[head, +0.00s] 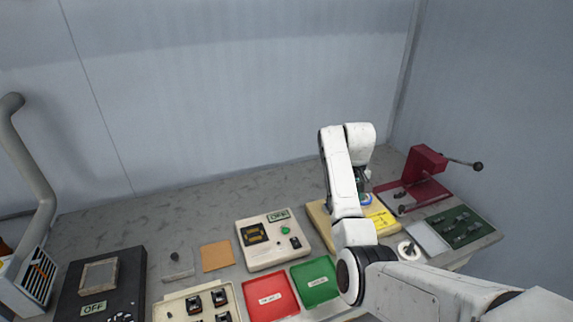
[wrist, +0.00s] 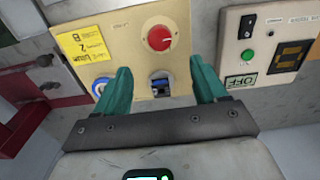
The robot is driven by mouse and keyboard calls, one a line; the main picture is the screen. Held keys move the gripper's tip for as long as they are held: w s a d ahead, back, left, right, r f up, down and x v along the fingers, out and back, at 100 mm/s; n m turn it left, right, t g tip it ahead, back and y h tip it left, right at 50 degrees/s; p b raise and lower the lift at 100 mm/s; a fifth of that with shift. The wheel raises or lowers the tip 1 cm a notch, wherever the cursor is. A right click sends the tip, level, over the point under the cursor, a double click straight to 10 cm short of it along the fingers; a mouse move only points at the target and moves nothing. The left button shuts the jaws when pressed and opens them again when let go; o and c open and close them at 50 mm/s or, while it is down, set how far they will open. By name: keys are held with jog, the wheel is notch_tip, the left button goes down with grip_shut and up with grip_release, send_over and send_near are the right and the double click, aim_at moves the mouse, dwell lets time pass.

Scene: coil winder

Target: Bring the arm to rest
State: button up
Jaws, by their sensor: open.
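My gripper shows in the wrist view (wrist: 160,92), its two green fingers spread apart with nothing held between them. Past the fingers lies a beige panel (wrist: 122,50) with a red knob (wrist: 159,38), a blue-ringed part and a yellow label. A small dark block with a blue part (wrist: 160,84) shows between the fingers on that panel; I cannot tell whether they touch it. In the head view my white arm reaches over the beige panel (head: 318,218) at the right of the bench, and the arm hides most of the gripper and the panel's middle.
A cream box marked OFF (head: 262,258) stands left of the panel. A red press with a lever (head: 425,165) and a green tray (head: 460,228) stand right. Red (head: 270,297) and green (head: 314,280) bins lie in front. The bench's back strip (head: 150,210) is clear.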

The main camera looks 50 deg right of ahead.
jog(key=a+f+n+t+h, duration=0.1)
jog(key=a+f+n, duration=0.15)
jog(key=a, duration=0.65)
jog(key=a+f+n+t+h, duration=0.1)
jog(key=a+f, duration=0.3)
jog(key=a, duration=0.6)
jog(key=s+a+r+n+t+y, duration=0.15)
jog(key=s+a, duration=0.25)
jog(key=a, duration=0.5)
jog(key=s+a+r+n+t+y, duration=0.1)
jog(key=s+a+r+t, duration=0.15)
jog(key=a, duration=0.65)
jog(key=s+d+f+g+b, duration=0.1)
jog(key=s+f+g+b, duration=0.2)
jog(key=s+f, duration=0.7)
jog(key=shift+s+d+f+m+g+h+b, duration=0.3)
jog(key=shift+s+g, duration=0.25)
jog(key=shift+g, duration=0.45)
